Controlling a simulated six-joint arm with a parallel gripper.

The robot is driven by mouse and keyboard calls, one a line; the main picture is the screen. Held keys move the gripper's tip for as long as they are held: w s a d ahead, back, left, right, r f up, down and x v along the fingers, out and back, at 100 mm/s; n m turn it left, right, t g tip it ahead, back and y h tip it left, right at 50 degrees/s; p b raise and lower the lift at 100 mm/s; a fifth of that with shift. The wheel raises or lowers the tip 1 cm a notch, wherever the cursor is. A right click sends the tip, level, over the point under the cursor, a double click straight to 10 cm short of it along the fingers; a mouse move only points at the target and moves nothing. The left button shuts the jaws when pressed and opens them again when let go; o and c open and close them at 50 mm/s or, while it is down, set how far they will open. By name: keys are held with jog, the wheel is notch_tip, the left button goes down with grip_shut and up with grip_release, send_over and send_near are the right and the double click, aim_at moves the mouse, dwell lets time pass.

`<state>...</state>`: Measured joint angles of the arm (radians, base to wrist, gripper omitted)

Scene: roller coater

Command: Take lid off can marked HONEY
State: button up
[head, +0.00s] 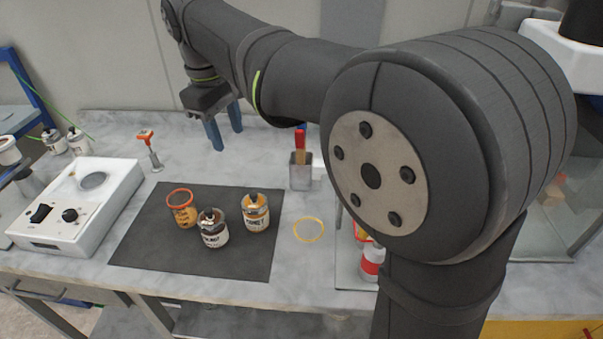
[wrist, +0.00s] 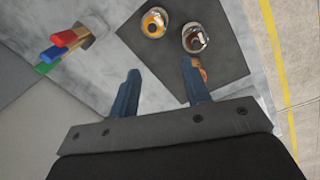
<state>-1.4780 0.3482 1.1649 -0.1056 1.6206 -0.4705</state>
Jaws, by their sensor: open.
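The right can (head: 256,217) has amber contents and a metal lid (head: 254,201) with a dark knob. The front middle can (head: 214,232) is brown with a similar knobbed lid. The labels are too small to read surely. My gripper (head: 226,138) is open and empty, above the bench behind the mat.
A metal holder (head: 300,175) with coloured handles stands right of the mat, beside a yellow ring (head: 308,230). A white device (head: 80,200) with knobs sits at left. An orange-topped tool (head: 149,150) stands behind the mat. My arm hides much of the right side.

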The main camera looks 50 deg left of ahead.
jog(key=w+f+m+g, duration=0.1)
jog(key=w, duration=0.2)
send_over(253, 194)
jog(key=shift+m, duration=0.3)
jog(key=f, duration=1.2)
jog(key=shift+s+a+f, duration=0.15)
jog(key=shift+a+f, duration=0.05)
jog(key=shift+f, duration=0.05)
notch_tip(253, 194, down, 5)
jog(key=shift+d+f, duration=0.1)
jog(key=shift+d, duration=0.05)
grip_shut()
